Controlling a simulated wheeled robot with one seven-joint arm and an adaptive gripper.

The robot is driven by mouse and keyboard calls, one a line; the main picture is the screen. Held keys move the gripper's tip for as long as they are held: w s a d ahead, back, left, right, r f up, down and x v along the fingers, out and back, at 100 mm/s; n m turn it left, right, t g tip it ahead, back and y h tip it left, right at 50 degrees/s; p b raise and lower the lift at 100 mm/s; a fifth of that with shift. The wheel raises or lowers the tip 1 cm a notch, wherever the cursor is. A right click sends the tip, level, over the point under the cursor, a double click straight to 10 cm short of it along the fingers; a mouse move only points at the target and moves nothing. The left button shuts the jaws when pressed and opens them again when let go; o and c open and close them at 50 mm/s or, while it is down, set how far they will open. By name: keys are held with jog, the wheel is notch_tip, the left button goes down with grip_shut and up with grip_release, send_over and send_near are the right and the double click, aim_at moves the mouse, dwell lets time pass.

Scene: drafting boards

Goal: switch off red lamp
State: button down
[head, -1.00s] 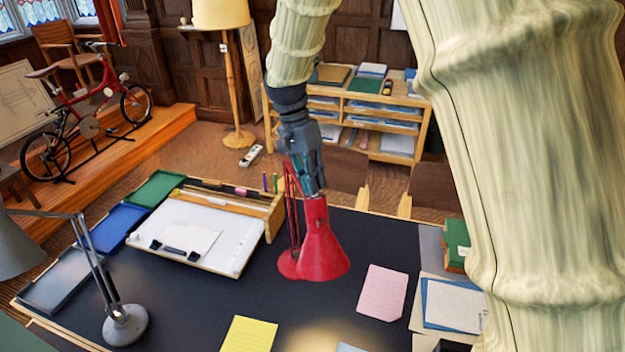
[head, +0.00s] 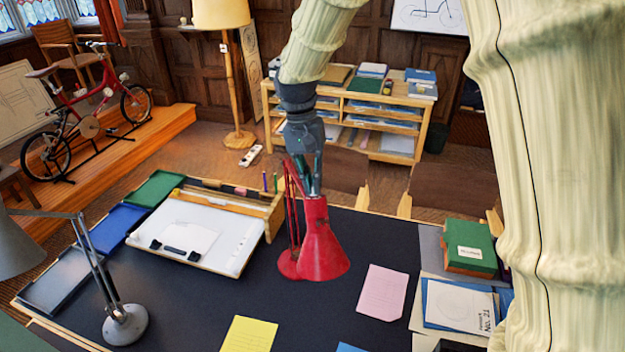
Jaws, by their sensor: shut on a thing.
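The red lamp (head: 322,247) stands on the dark desk, its cone-shaped shade pointing down and its round base behind and to the left of the shade. My gripper (head: 314,190) comes down from above onto the top of the shade and is shut there on the lamp's top end. The fingertips and the small part between them are too small and partly hidden to make out; I cannot see a switch. No clear glow shows beneath the red shade.
A grey lamp (head: 124,322) stands at the desk's front left. A white drawing board (head: 215,255), coloured trays (head: 117,226), pink paper (head: 382,292), yellow paper (head: 250,334) and a green box (head: 470,247) lie around. Shelves (head: 420,135) stand behind the desk.

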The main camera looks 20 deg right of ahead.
jog(key=n+y, duration=0.1)
jog(key=n, duration=0.3)
jog(key=shift+n, duration=0.7)
jog(key=c, duration=1.6)
grip_release()
jog(key=shift+r, duration=0.1)
jog(key=v, duration=1.1)
jog(key=shift+r, duration=0.4)
